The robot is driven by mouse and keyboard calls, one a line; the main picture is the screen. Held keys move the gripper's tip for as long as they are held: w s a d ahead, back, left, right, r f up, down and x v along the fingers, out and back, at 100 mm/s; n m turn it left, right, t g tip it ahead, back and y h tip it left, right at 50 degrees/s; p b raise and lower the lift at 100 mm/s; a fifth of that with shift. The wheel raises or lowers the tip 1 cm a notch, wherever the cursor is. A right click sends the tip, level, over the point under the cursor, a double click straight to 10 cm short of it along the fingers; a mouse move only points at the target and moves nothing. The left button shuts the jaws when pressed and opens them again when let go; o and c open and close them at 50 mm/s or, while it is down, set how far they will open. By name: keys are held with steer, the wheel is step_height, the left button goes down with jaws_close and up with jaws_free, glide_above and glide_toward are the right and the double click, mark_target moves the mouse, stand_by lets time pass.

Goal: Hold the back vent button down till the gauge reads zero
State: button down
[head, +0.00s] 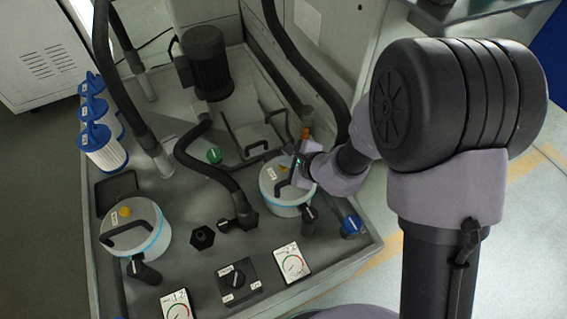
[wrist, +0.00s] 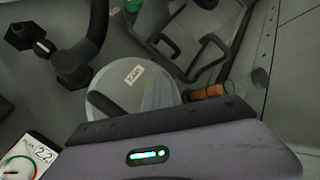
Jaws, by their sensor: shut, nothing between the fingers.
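The back canister (head: 285,205) is a pale round housing with a blue band and a black handle. Its lid (wrist: 150,92) also shows in the wrist view, with a small white label. My gripper (head: 292,172) is shut and empty, close over this lid. I cannot tell whether it touches the vent button, which is hidden or too small to make out. A dial gauge (head: 291,262) stands in front of the back canister. A gauge in the wrist view (wrist: 27,160) reads about 2.2, with its dial partly cut off.
A second canister (head: 137,237) with a yellow button (head: 124,211) stands at left. A selector knob (head: 236,279) and another gauge (head: 177,305) are in front. Black hoses, a motor (head: 207,62) and an orange fitting (wrist: 209,92) crowd the tray around my gripper.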

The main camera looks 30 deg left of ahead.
steer(key=shift+r+p, duration=0.35)
steer(key=shift+r, duration=0.35)
steer(key=shift+r, duration=0.15)
steer(key=shift+r+p, duration=1.7)
steer(key=shift+r, duration=0.8)
steer(key=shift+f, duration=0.1)
